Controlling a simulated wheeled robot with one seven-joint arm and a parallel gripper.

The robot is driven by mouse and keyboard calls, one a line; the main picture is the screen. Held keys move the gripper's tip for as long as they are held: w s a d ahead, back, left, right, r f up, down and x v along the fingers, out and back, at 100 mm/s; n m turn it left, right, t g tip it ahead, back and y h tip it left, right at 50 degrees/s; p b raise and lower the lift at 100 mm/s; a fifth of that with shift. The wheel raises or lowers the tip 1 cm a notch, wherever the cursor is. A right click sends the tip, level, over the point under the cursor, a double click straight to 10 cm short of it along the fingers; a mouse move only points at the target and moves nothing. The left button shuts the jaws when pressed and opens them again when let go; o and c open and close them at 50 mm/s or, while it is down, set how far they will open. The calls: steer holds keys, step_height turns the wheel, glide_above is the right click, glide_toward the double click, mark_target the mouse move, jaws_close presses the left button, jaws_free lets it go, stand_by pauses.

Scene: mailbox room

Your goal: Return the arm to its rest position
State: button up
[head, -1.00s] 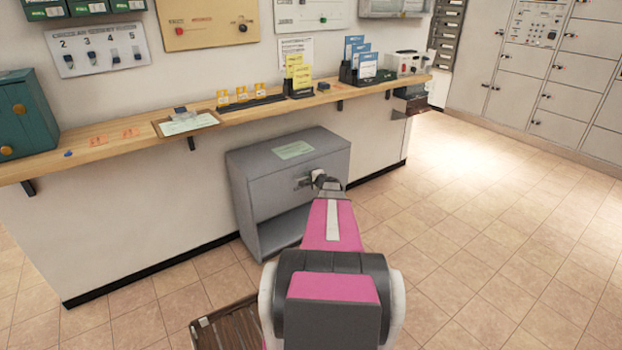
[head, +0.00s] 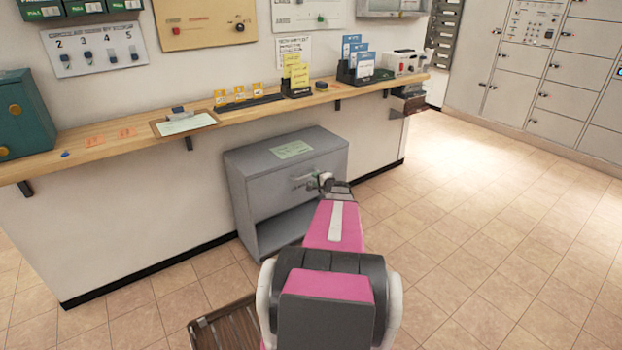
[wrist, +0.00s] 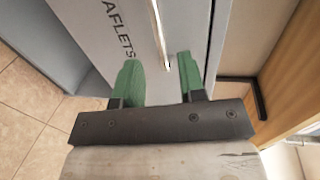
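My pink arm (head: 335,225) reaches forward from the bottom of the head view toward a grey cabinet (head: 240,190) under the wooden counter. My gripper (wrist: 161,75) shows in the wrist view with its two green fingers apart and nothing between them touching both. The cabinet's upper front panel (wrist: 120,50), with lettering ending "AFLETS", lies ahead of the fingers. Its bar handle (wrist: 158,35) appears between the fingertips' lines in the wrist view; I cannot tell the exact gap. In the head view the gripper is small and partly hidden by my wrist.
A wooden counter (head: 225,114) runs along the wall with a clipboard (head: 186,124), leaflet holders (head: 362,75) and a teal box (head: 25,112) on it. A slatted wooden item (head: 222,325) lies low at the front. The tiled floor (head: 480,220) to the right is clear.

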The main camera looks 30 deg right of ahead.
steer(key=v, duration=0.2)
steer(key=shift+s, duration=0.3)
steer(key=shift+r, duration=0.1)
steer(key=s+a+n+g+y, duration=0.1)
steer(key=a+n+g+y, duration=0.15)
steer(key=a, duration=0.75)
steer(key=s+a+r+n+g+y, duration=0.1)
steer(key=a+n+g, duration=0.25)
steer(key=a, duration=0.65)
steer(key=s+a+n+g+y, duration=0.2)
steer(key=a+n, duration=0.2)
steer(key=a, duration=0.6)
steer(key=s+a+r+n+g+h, duration=0.2)
steer(key=s+a+n+g+h, duration=0.4)
steer(key=s+a, duration=0.9)
steer(key=shift+r+n+g, duration=0.35)
steer(key=shift+n+g, duration=0.15)
steer(key=shift+g, duration=0.3)
steer(key=shift+h, duration=0.25)
